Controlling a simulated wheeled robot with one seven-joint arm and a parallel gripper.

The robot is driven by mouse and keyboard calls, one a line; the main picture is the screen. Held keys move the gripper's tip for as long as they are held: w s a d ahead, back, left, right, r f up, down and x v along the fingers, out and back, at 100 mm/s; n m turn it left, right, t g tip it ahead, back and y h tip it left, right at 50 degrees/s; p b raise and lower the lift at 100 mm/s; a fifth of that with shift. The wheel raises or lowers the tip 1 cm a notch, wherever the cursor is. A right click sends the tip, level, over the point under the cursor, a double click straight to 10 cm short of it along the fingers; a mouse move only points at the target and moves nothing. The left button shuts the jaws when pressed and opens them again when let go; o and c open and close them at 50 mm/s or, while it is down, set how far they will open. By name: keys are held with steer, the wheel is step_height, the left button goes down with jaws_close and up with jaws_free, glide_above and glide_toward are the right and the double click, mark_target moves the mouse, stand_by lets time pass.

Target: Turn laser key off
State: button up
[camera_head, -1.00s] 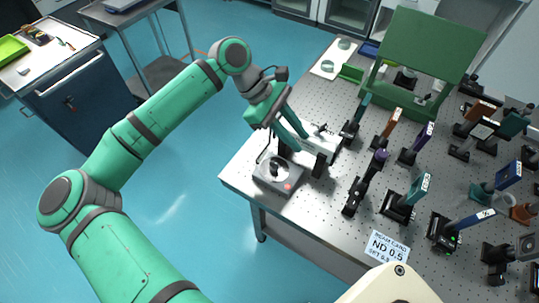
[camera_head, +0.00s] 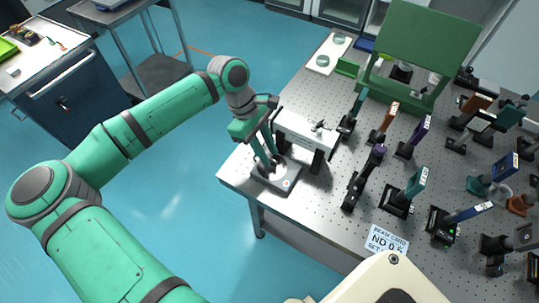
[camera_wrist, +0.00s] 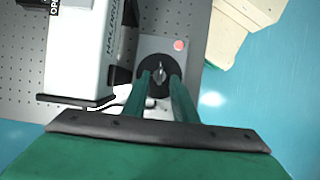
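The laser key box (camera_head: 259,182) is a small grey box at the near left corner of the optical table, with a red button (camera_head: 285,183) on top. The key (camera_wrist: 160,75) is a small metal piece on a round black dial in the wrist view. My gripper (camera_head: 268,165) points down over the dial. In the wrist view its two green fingers (camera_wrist: 161,80) stand on either side of the key, with a gap visible between them. Whether either finger touches the key cannot be told. In the head view the fingers mostly hide the key.
The white laser body (camera_head: 306,131) stands right behind the box, close to my gripper, and shows in the wrist view (camera_wrist: 85,50). Several mounted optics and a card (camera_head: 386,240) are to the right. A green frame (camera_head: 425,55) stands at the back. Open floor lies left.

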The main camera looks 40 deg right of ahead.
mark_target(272, 162)
steer(key=shift+x, duration=1.15)
jaws_close()
